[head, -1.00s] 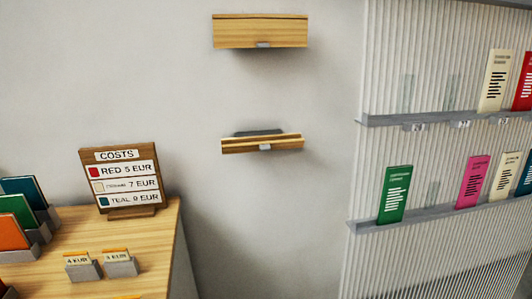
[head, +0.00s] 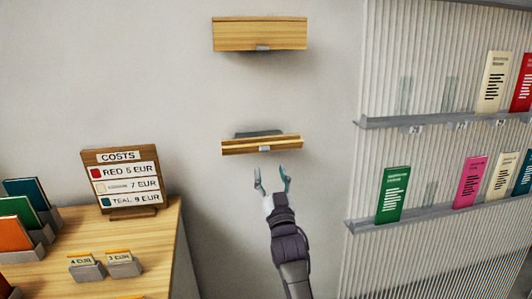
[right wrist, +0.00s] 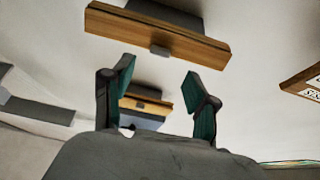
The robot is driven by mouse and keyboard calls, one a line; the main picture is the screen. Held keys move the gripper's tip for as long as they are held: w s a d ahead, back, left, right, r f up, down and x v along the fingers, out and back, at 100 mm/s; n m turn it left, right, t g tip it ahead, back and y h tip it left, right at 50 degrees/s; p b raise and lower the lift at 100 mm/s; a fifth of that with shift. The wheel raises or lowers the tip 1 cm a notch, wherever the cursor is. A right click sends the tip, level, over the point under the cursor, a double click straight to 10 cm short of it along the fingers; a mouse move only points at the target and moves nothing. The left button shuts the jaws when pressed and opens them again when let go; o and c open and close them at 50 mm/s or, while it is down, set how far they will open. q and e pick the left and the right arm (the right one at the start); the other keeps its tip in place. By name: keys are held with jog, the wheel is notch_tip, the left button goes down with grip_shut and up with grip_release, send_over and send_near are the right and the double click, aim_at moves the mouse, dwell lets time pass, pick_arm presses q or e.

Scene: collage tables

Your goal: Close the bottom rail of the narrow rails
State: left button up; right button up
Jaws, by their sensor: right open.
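The bottom rail (head: 262,146) is a narrow wooden bar with a small grey tab on its front. A grey part shows behind and above the bar, which stands out from the wall. The top rail (head: 260,35) is a deeper wooden front high on the wall, also with a grey tab. My right gripper (head: 271,180) is open and empty, just below the bottom rail and apart from it. The right wrist view looks upside down; the bottom rail (right wrist: 185,42) is near and the top rail (right wrist: 145,104) is farther, between the fingers. My left gripper is not in view.
A wooden table (head: 150,240) at left holds a costs sign (head: 120,180), small price holders (head: 88,270) and coloured booklets. At right, a ribbed panel (head: 400,80) has grey shelves with several coloured cards. The wall around the rails is bare.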

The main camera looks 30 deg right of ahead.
aim_at(264, 145)
jog(key=x, duration=0.7)
jog(key=shift+p, duration=0.45)
jog(key=shift+w, duration=0.1)
grip_shut()
jog(key=g+p, duration=0.1)
jog(key=p, duration=0.3)
jog(key=r+g+y+p, duration=0.1)
jog(key=g+p, duration=0.1)
jog(key=p, duration=0.3)
jog(key=r+g+p, duration=0.1)
jog(key=p, duration=0.3)
jog(key=shift+w+r+g+p, duration=0.2)
jog(key=shift+w+g+p, duration=0.1)
jog(key=shift+w, duration=0.05)
jog(key=shift+w+d+f+g+p, duration=0.15)
jog(key=shift+g+p, duration=0.35)
jog(key=shift+p, duration=0.55)
grip_release()
